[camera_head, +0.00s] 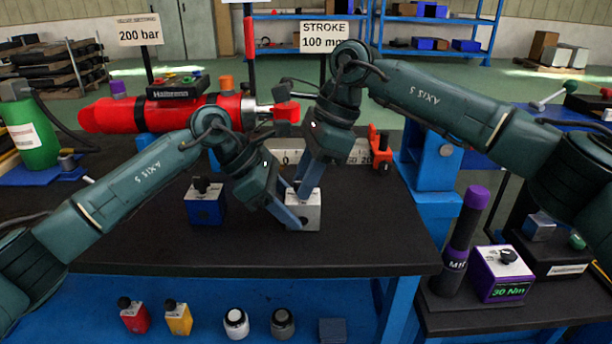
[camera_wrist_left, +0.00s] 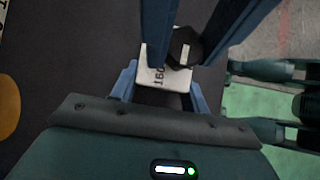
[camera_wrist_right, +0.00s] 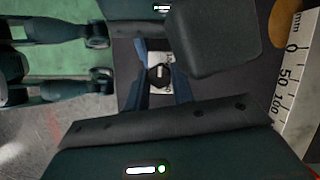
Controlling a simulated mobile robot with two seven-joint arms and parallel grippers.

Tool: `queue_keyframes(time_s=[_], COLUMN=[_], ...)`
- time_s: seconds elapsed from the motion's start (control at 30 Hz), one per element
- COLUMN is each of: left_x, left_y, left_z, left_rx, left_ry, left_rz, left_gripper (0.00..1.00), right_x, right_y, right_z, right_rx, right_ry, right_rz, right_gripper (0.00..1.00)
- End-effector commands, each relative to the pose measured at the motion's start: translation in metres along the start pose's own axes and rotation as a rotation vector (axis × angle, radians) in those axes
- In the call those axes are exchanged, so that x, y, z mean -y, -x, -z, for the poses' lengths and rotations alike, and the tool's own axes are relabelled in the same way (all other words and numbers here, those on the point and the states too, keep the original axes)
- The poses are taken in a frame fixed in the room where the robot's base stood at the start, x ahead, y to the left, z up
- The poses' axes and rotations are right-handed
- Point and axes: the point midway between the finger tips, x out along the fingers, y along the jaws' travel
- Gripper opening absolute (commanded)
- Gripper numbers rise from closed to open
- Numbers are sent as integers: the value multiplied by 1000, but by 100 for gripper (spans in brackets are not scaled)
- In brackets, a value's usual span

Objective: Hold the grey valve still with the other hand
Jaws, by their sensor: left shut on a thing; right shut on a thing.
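The grey valve (camera_head: 305,217), a small light box with a dark knob, stands upright on the black bench top. My left gripper (camera_head: 292,216) comes in from the lower left with its fingers on either side of the box and is shut on it. My right gripper (camera_head: 305,193) comes down from above and is also shut on the valve; whether on knob or body I cannot tell clearly. The knob shows in the left wrist view (camera_wrist_left: 184,47) and the right wrist view (camera_wrist_right: 158,73). Fingers hide parts of the valve.
A blue valve (camera_head: 205,208) stands to the left on the bench. A red cylinder (camera_head: 120,113) lies behind, with a white ruler (camera_wrist_right: 292,85) in front of it. A purple torque box (camera_head: 502,272) is on the right side table. The bench front is clear.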

Motion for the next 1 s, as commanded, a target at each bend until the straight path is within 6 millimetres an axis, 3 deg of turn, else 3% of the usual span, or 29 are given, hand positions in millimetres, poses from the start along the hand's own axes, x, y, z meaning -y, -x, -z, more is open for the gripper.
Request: queue_keyframes(time_s=[0.27,1.0], left_x=[-1,0], left_y=[0,0], left_z=[0,0], left_rx=[-1,-1], left_ry=[2,2], left_rz=[-2,-2], left_gripper=[14,14], right_x=[-1,-5], right_y=[0,0], right_z=[0,-2], right_rx=[-1,-1], right_ry=[-131,-766], right_rz=[57,322], right_gripper=[2,2])
